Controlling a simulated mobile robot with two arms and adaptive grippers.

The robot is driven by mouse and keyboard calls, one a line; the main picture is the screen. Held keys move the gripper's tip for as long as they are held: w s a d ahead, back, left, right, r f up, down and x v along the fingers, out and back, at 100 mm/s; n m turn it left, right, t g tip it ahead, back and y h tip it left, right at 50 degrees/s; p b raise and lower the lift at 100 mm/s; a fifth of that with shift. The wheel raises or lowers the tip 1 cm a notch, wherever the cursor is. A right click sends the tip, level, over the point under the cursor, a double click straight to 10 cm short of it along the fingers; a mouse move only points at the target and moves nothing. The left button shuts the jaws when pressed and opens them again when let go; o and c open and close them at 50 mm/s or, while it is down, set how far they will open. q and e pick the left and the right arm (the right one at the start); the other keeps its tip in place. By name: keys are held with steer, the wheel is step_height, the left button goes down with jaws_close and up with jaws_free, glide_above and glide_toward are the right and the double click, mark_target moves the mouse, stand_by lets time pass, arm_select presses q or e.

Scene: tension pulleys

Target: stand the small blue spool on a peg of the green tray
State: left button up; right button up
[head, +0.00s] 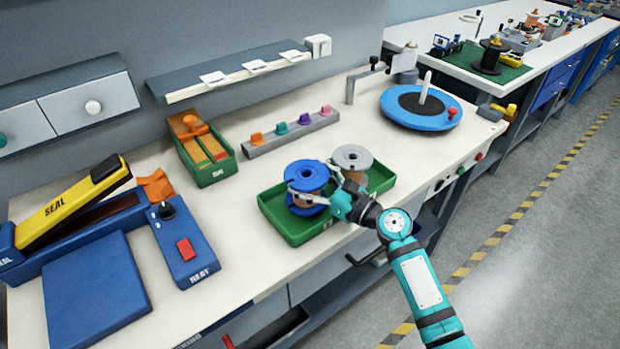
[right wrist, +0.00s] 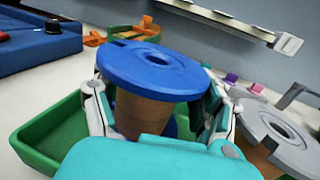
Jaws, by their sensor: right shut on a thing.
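The blue spool (head: 306,174), with a blue top flange and copper-brown winding, is upright at the green tray (head: 279,227), over its left part. My right gripper (head: 318,197) is shut on the spool from the front right. In the right wrist view the spool (right wrist: 152,70) stands between the two fingers (right wrist: 155,110), which press its winding below the top flange. Whether its base touches the tray or a peg is hidden. A grey-topped spool (head: 352,158) with copper winding stands at the tray's right part, close to the gripper. My left gripper is not in view.
A green box with orange parts (head: 203,150) and a grey rack of coloured knobs (head: 290,133) stand behind the tray. A blue turntable (head: 420,108) is at the right. A yellow sealer (head: 70,205) and blue control box (head: 183,245) are at left. The bench's front edge is near the tray.

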steer(key=shift+f+b, duration=0.9)
steer(key=shift+f, duration=0.25)
steer(key=shift+s+f, duration=0.15)
steer(key=shift+f, duration=0.15)
steer(key=o, duration=1.5)
steer(key=shift+o, duration=1.2)
steer(key=shift+f, duration=0.1)
steer(key=v, duration=1.2)
